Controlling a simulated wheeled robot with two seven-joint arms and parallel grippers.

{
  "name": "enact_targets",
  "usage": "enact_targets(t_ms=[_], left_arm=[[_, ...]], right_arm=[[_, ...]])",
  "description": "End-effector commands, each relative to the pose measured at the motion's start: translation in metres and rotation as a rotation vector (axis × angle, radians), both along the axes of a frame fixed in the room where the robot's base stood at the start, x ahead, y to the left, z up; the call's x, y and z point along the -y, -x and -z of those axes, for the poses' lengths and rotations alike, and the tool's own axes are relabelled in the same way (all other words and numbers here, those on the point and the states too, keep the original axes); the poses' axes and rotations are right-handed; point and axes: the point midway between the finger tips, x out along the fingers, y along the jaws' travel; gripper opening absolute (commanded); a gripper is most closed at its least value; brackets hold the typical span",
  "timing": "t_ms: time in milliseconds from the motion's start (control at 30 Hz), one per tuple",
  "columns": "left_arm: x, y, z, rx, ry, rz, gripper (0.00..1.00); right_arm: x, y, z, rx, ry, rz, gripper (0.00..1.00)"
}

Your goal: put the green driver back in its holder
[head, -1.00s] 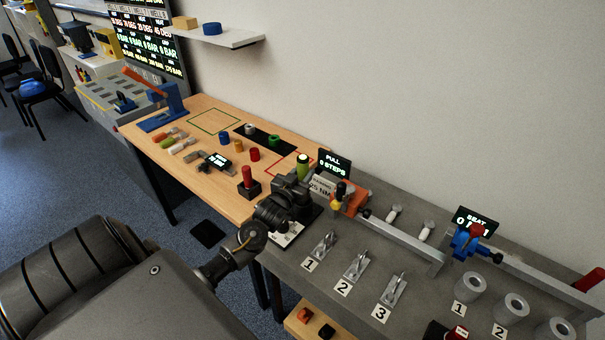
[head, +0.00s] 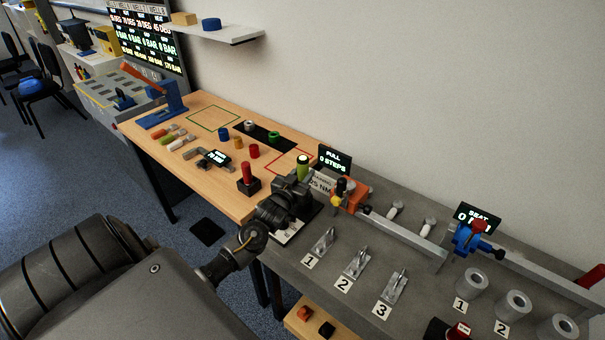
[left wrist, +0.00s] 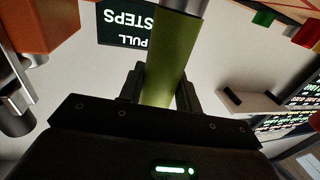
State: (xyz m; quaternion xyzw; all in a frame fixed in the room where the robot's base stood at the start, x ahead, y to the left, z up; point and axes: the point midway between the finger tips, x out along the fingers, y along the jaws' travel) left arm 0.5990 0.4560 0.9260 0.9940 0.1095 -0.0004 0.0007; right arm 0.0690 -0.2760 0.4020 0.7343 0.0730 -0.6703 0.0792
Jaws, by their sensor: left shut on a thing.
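The green driver (head: 303,166) stands roughly upright in my left gripper (head: 298,186), over the near left end of the grey bench. In the left wrist view the driver (left wrist: 170,62) is a green cylinder with a grey metal end, between the two dark fingers of the left gripper (left wrist: 160,88). The gripper is shut on it. The driver's lower end is hidden behind the gripper in the head view. I cannot make out its holder or tell whether the driver touches it. My right gripper is not in view.
An orange device (head: 349,194) and the PULL display (head: 334,160) stand close right of the gripper. A red-handled piece in a black block (head: 248,181) stands left on the wooden table. Numbered metal clamps (head: 355,264) line the bench front. A blue clamp (head: 470,239) is farther right.

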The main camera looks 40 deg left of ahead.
Motion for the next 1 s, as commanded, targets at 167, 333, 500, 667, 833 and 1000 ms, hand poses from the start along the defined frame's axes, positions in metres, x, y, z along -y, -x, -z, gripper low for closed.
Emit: enact_targets(t_ms=[167,333,500,667,833,1000], left_arm=[[0.0,0.0,0.005,0.002,0.0,-0.001,0.02],[0.0,0.0,0.01,0.002,0.0,-0.001,0.02],[0.0,0.0,0.015,0.003,-0.001,0.0,0.02],[0.0,0.0,0.019,0.003,-0.001,0.0,0.02],[0.0,0.0,0.024,0.003,0.0,0.0,0.02],[0.0,0.0,0.03,0.003,0.0,0.0,0.02]], right_arm=[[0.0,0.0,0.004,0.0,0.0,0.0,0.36],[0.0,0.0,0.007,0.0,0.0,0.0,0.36],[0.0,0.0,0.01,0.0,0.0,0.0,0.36],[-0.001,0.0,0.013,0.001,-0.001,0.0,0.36],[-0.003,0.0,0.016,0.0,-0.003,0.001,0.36],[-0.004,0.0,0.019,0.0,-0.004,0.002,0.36]])
